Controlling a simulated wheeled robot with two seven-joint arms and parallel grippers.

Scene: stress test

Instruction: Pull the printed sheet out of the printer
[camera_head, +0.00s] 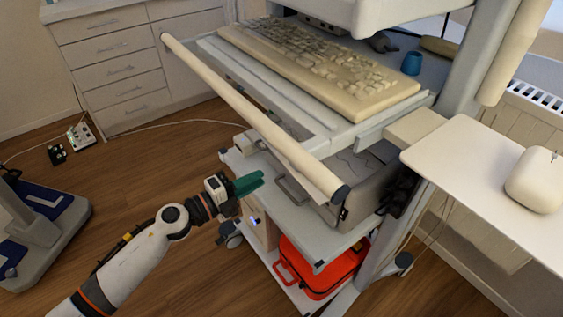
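A grey box-shaped device that looks like the printer (357,205) sits on the middle shelf of the cart, partly hidden under the keyboard shelf and its bar. A grey handle-like frame sticks out at its left side. My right gripper is not in view.
A beige keyboard (315,65) lies on the shelf above, with a thick pale bar (250,115) along its front. An orange-red case (325,267) stands on the lowest shelf. A white side table (475,185) is at the right. Open floor lies left of the cart.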

